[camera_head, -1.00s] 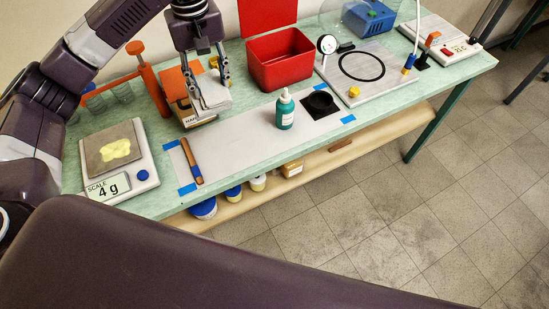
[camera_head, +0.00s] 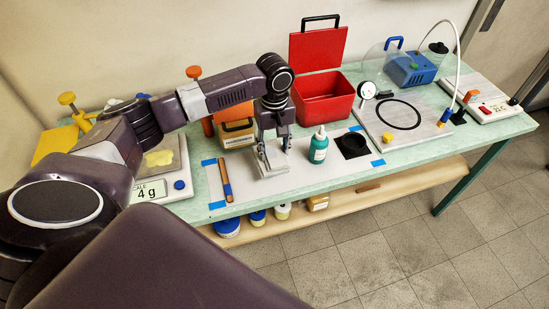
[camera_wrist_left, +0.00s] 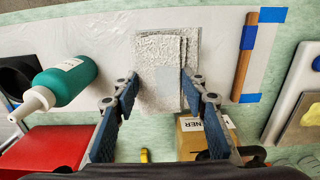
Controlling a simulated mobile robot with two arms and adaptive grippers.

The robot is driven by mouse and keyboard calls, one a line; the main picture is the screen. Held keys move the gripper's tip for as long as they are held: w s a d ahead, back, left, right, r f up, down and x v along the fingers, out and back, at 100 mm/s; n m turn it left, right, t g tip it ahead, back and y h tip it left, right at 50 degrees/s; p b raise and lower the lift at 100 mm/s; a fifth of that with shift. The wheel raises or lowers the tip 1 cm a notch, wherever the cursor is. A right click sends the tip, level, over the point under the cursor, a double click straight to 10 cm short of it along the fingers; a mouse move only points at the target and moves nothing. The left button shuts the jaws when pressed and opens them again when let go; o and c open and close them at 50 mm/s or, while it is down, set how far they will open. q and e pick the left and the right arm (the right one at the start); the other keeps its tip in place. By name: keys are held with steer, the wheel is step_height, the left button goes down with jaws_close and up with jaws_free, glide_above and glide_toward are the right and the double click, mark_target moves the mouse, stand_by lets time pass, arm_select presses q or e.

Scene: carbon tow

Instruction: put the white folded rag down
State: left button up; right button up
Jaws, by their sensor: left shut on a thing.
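The white folded rag (camera_wrist_left: 160,48) is a textured, light cloth folded in layers, between my left gripper's fingers (camera_wrist_left: 160,80). In the head view the left gripper (camera_head: 273,158) is shut on the rag (camera_head: 270,170), pointing down over the white taped sheet (camera_head: 245,192). The rag is over the sheet between the wooden-handled tool (camera_head: 226,180) and the teal bottle (camera_head: 318,148). I cannot tell whether it touches the sheet. The fingers hide part of the rag. My right gripper is not in view.
A scale (camera_head: 168,188) stands left. A brown labelled box (camera_head: 237,138) and open red box (camera_head: 325,98) stand behind the gripper. A black square (camera_head: 352,146) lies right of the bottle. A plate with a black ring (camera_head: 412,125) is farther right.

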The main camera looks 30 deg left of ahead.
mark_target(274, 159)
arm_select(q)
steer(key=shift+f, duration=0.8)
steer(key=shift+f+p, duration=0.35)
steer(key=shift+f, duration=1.55)
steer(key=shift+f, duration=0.1)
steer(key=o, duration=1.1)
steer(key=shift+r, duration=0.5)
step_height(274, 159, up, 11)
steer(key=b, duration=0.2)
steer(key=shift+r+b, duration=0.2)
steer(key=shift+b, duration=0.15)
steer(key=shift+f, duration=0.1)
